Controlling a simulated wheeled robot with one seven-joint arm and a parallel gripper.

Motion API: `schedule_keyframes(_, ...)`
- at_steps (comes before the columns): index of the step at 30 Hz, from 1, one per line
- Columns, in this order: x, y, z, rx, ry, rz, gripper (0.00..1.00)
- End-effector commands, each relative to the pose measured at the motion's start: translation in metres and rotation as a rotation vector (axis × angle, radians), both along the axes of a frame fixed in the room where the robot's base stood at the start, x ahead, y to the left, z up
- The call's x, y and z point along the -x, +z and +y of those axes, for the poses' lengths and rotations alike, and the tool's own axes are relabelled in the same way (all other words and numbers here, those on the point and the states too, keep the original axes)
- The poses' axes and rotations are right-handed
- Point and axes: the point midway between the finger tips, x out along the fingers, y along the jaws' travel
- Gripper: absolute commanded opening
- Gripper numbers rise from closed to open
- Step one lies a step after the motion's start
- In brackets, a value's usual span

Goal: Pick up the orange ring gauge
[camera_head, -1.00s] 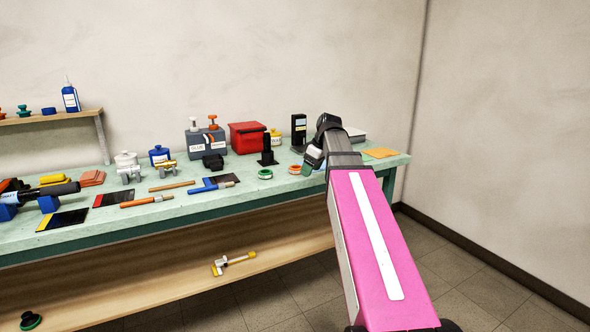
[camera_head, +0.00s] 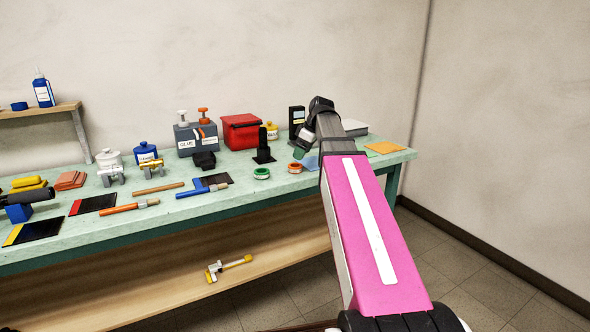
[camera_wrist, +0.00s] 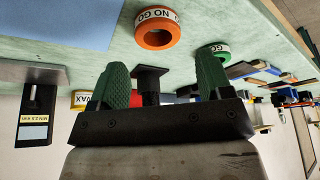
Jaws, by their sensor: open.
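The orange ring gauge (camera_head: 295,167) lies flat on the green workbench (camera_head: 232,202), near its front edge. In the wrist view the orange ring gauge (camera_wrist: 141,37) shows a white "NO GO" label and an open hole. My gripper (camera_wrist: 164,78) has two green finger pads spread apart with nothing held between them. The ring is beyond the fingertips and not touched. In the head view my gripper (camera_head: 300,152) hangs above the bench just by the ring, partly hidden by my wrist.
A green "GO" ring (camera_head: 261,173) lies left of the orange one. A black stand (camera_head: 263,152), yellow wax tin (camera_head: 272,131), red box (camera_head: 240,132) and black block gauge (camera_head: 296,120) stand behind. An orange sheet (camera_head: 384,147) lies at the right end.

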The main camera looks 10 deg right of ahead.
Motion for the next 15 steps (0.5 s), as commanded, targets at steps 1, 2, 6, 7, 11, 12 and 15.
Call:
schedule_keyframes(1,-0.001,-0.006,0.002,0.0,0.0,0.001,0.72)
schedule_keyframes(2,-0.002,-0.008,0.003,0.0,0.0,0.001,0.72)
schedule_keyframes(6,-0.003,-0.014,0.004,0.0,-0.001,0.0,0.72)
schedule_keyframes(7,-0.004,-0.015,0.005,0.0,-0.001,0.0,0.72)
schedule_keyframes(11,-0.007,-0.026,0.008,0.0,-0.001,0.002,0.72)
schedule_keyframes(12,-0.009,-0.03,0.009,0.0,-0.001,0.002,0.72)
schedule_keyframes(15,-0.013,-0.043,0.014,0.0,-0.001,0.002,0.72)
